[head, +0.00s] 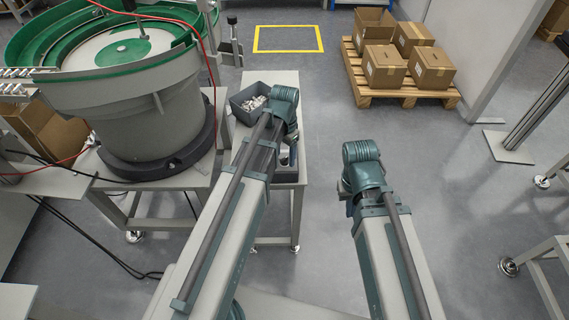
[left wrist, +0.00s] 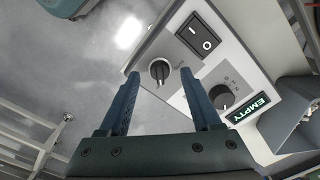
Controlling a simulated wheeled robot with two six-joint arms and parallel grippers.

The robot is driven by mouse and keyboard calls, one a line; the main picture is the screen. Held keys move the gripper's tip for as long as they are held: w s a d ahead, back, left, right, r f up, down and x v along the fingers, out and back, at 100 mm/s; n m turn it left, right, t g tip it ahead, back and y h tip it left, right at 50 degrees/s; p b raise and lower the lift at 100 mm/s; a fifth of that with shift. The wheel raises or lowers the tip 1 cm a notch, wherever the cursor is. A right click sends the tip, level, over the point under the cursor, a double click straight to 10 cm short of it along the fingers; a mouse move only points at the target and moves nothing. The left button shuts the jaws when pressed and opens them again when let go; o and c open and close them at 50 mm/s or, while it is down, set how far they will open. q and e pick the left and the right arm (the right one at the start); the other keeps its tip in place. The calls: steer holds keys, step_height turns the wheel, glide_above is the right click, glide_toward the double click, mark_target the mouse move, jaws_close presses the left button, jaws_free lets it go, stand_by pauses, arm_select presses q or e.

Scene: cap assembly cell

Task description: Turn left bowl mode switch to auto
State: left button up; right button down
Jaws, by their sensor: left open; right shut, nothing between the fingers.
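In the left wrist view a grey control panel (left wrist: 178,55) carries a black rotary knob (left wrist: 160,70) with a pale pointer line, apparently the mode switch. Its small labels are too small to read. My left gripper (left wrist: 162,76) is open, its two fingertips on either side of this knob in the picture; contact cannot be told. In the head view my left gripper (head: 290,155) is mostly hidden by its own wrist, above the small table. My right gripper (head: 344,188) is shut, largely hidden under its wrist, over open floor to the right.
The panel also has an I/O rocker switch (left wrist: 200,34), a second knob (left wrist: 222,97) and a green EMPTY sign (left wrist: 248,109). A green-rimmed bowl feeder (head: 150,100) stands left. A grey bin (head: 248,103) of parts is behind the left wrist. A pallet of boxes (head: 405,92) is far back.

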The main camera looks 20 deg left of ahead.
arm_select(q)
steer(key=shift+f, duration=0.6)
arm_select(e)
steer(key=shift+f, duration=0.6)
arm_select(q)
jaws_close()
